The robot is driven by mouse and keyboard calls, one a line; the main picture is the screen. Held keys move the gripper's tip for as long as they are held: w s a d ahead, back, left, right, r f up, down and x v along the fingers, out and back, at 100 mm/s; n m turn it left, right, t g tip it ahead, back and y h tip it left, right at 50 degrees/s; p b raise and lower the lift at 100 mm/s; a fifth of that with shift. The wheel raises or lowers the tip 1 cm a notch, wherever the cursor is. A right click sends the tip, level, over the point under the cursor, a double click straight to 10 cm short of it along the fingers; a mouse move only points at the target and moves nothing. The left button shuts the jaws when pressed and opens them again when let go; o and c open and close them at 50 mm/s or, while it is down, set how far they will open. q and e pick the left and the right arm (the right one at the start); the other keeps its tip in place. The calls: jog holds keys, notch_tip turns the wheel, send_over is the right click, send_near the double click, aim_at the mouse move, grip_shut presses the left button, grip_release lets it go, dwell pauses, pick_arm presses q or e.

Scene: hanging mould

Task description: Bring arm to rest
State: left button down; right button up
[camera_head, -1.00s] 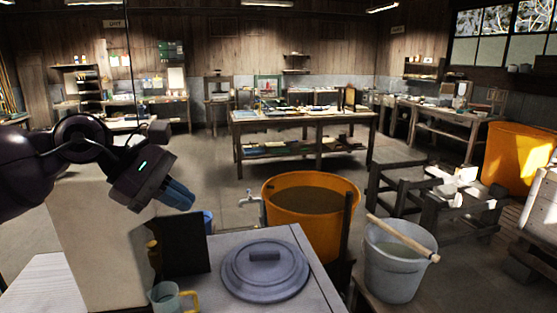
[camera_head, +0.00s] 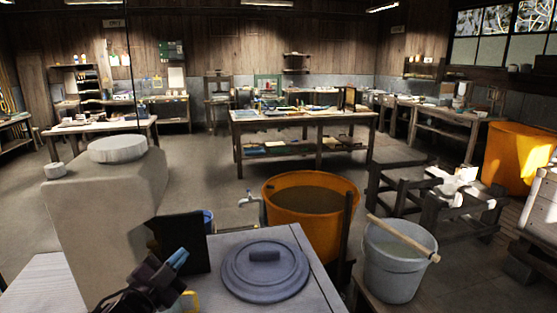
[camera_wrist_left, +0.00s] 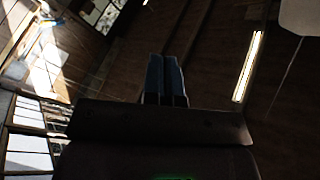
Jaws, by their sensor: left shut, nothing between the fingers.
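My left gripper (camera_head: 176,261) is low in the head view, at the bottom left of centre, in front of the grey worktop. Its blue fingers are together, with nothing between them. In the left wrist view the two blue fingers (camera_wrist_left: 165,80) lie side by side, pointing up toward the ceiling and windows. My right gripper is not in view.
A grey round lid (camera_head: 265,270) lies on the worktop (camera_head: 222,241). A dark upright panel (camera_head: 181,242) stands at its left. Beyond are an orange tub (camera_head: 308,225), a grey bucket (camera_head: 392,280) with a stick across it and a pale block (camera_head: 100,215). Open floor lies further back.

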pick_arm(q)
jog(key=s+a+f+n+g+y, duration=0.2)
jog(key=s+f+n, duration=0.2)
jog(key=f, duration=0.4)
jog(key=s+a+f+n+g+y, duration=0.1)
jog(key=s+a+f+n+y, duration=0.15)
jog(key=s+f+n, duration=0.4)
jog(key=s+a+f+n+g+y, duration=0.1)
jog(key=s+a+f+g+y, duration=0.1)
jog(key=s+f, duration=1.2)
jog(key=shift+s+f+n+g+y, duration=0.35)
jog(key=shift+s+g, duration=0.55)
jog(key=shift+a, duration=0.1)
